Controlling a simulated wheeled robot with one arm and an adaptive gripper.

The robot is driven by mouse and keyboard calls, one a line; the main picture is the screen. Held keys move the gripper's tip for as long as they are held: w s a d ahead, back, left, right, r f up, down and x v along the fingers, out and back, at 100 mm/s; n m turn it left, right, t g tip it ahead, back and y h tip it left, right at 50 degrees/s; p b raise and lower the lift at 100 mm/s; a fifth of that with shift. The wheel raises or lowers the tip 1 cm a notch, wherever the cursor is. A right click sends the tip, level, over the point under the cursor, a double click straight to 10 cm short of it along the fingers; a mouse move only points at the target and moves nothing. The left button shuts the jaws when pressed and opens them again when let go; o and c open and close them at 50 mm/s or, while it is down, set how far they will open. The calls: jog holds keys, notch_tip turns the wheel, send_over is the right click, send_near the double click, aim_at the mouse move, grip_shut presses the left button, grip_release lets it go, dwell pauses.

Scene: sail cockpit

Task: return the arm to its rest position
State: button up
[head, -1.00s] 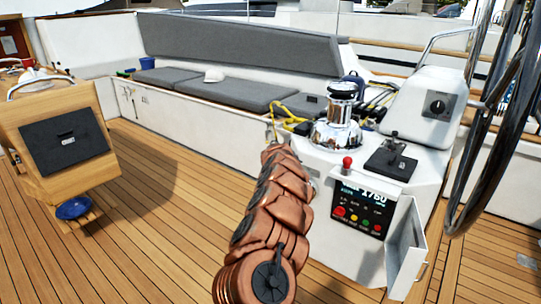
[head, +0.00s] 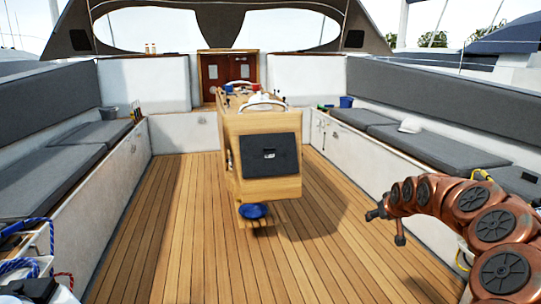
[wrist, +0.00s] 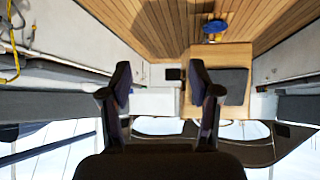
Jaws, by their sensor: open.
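My copper-coloured arm (head: 470,208) curves in from the right side of the head view. Its end, my gripper (head: 378,211), points left over the teak deck, to the right of the wooden cockpit table. In the wrist view my gripper (wrist: 162,98) shows two dark fingers spread apart with nothing between them. That view appears upside down, with the deck at the top.
The wooden table (head: 262,190) with a dark panel stands mid-deck, a blue bowl (head: 253,211) low at its front. Cushioned benches (head: 52,180) line both sides. Blue rope (head: 28,240) lies at lower left. The deck (head: 175,220) left of the table is clear.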

jog(key=s+a+r+n+g+y, duration=0.2)
jog(key=s+a+g, duration=0.2)
jog(key=s+a, duration=1.45)
jog(key=s+d+f+m+g+h, duration=0.1)
jog(key=s+f+g, duration=0.25)
jog(key=s, duration=1.45)
jog(key=s+f+m+g+h, duration=0.1)
jog(key=s+f+g, duration=0.25)
jog(key=s, duration=1.35)
notch_tip(320, 180, up, 24)
jog(key=s+p, duration=0.1)
jog(key=p, duration=2.1)
jog(key=shift+s, duration=0.2)
jog(key=shift+d, duration=0.1)
